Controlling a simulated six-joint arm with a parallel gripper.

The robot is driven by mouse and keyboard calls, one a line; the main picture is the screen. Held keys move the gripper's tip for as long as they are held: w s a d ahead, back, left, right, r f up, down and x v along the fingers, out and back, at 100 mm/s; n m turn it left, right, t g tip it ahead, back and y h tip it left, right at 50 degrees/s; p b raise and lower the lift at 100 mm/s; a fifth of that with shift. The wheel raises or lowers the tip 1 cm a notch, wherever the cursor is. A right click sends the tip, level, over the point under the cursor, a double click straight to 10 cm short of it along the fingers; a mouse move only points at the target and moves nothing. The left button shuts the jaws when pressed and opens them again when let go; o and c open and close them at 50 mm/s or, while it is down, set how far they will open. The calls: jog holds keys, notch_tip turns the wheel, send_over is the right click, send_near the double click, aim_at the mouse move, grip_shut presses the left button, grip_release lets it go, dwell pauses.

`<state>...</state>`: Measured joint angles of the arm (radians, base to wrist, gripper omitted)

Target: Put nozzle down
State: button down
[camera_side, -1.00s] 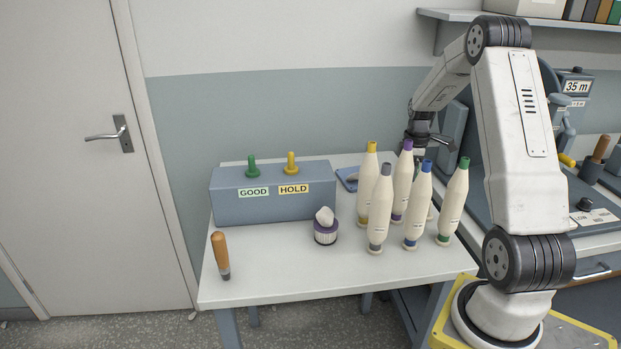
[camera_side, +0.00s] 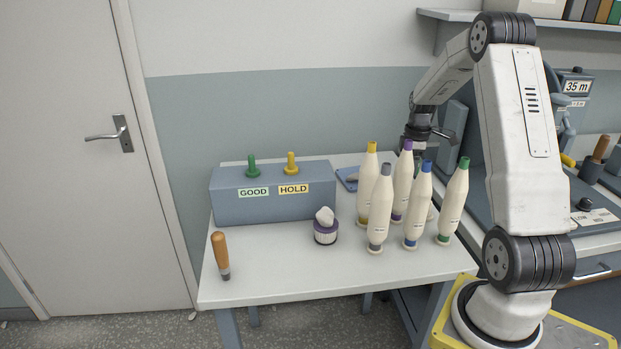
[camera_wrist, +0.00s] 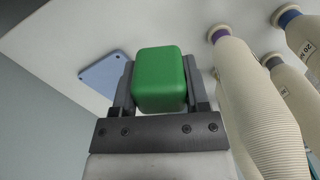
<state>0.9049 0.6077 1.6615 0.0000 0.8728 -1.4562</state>
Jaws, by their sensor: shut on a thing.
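My gripper (camera_wrist: 159,85) is shut on the nozzle (camera_wrist: 160,75). Only a green, block-shaped part with rounded edges shows between the two fingers; the rest of it is hidden. In the side view my gripper (camera_side: 413,147) is at the back of the white table (camera_side: 275,272), behind the bobbins, and they hide what it holds. A flat blue plate (camera_side: 347,178) lies on the table left of my gripper, partly behind the bobbins. It also shows in the wrist view (camera_wrist: 103,75), up and left of the nozzle.
Several tall cream bobbins (camera_side: 380,212) stand close in front of my gripper; in the wrist view they fill the right side (camera_wrist: 255,95).

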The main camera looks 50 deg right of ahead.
notch_tip(320, 180, up, 21)
jog(key=w+a+r+n, duration=0.1)
jog(key=w+a+n, duration=0.15)
jog(key=a, duration=0.35)
jog(key=w+a+r+n, duration=0.1)
jog(key=w+a, duration=0.2)
jog(key=a, duration=0.4)
jog(key=s+a+f+n, duration=0.1)
jog(key=s+a+n, duration=0.25)
jog(key=a, duration=1.05)
jog(key=s+a+f+n, duration=0.1)
jog(key=s+a+n, duration=0.3)
jog(key=a, duration=0.9)
notch_tip(320, 180, down, 18)
jog(key=shift+w+a+n, duration=0.15)
jog(key=shift+w+n, duration=0.15)
jog(key=shift+w, duration=0.1)
jog(key=shift+r, duration=0.1)
